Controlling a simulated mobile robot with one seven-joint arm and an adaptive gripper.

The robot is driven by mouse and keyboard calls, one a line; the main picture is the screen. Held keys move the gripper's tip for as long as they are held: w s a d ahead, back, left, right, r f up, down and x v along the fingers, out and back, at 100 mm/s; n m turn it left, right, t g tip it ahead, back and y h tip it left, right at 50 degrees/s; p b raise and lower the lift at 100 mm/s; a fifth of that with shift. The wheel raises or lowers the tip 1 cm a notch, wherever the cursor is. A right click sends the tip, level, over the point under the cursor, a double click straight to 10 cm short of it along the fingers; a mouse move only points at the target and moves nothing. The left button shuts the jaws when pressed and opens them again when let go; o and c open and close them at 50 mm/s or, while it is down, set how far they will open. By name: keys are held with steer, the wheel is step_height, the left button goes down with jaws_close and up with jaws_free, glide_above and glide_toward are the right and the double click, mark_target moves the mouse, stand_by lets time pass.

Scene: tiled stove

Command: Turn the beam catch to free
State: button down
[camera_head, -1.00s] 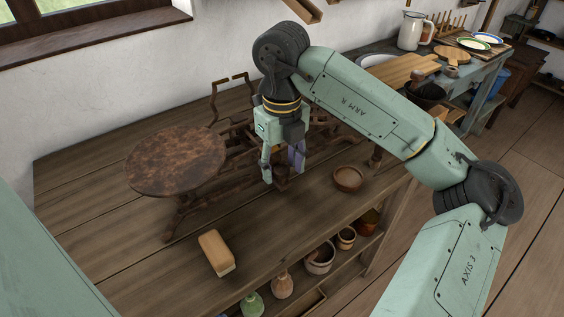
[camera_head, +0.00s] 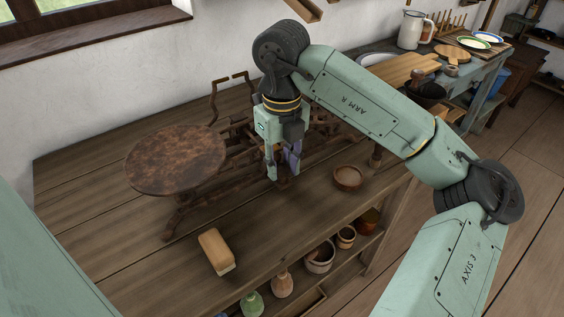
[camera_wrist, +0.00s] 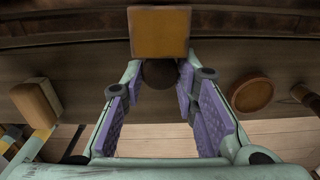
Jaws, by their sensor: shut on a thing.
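My gripper (camera_head: 282,171) points down at the front of the rusty balance scale (camera_head: 178,160). Its fingers are closed in on a dark round knob, which I take for the beam catch (camera_wrist: 160,74). In the wrist view the knob sits between the fingertips of my gripper (camera_wrist: 160,82). An orange-yellow block-like part (camera_wrist: 160,32) shows just beyond the knob. In the head view the fingers mostly hide the catch, and my wrist covers part of the beam. I cannot tell which way the catch is turned.
A small brown bowl (camera_head: 347,178) stands close to the right of my gripper. A tan block (camera_head: 216,252) lies at the front left of the wooden bench. Several pots, among them a pale one (camera_head: 319,259), stand on the shelf below. The front left benchtop is mostly clear.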

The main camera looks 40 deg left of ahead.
mark_target(282, 168)
steer(key=shift+f+m+b, duration=0.1)
steer(key=shift+m+b, duration=0.2)
steer(key=shift+w+m+b, duration=0.1)
steer(key=shift+m+b, duration=0.65)
steer(key=shift+m, duration=0.15)
steer(key=shift+m+b, duration=1.1)
steer(key=shift+m, duration=0.6)
steer(key=c, duration=1.2)
jaws_free()
steer(key=shift+c, duration=0.2)
step_height(282, 168, up, 12)
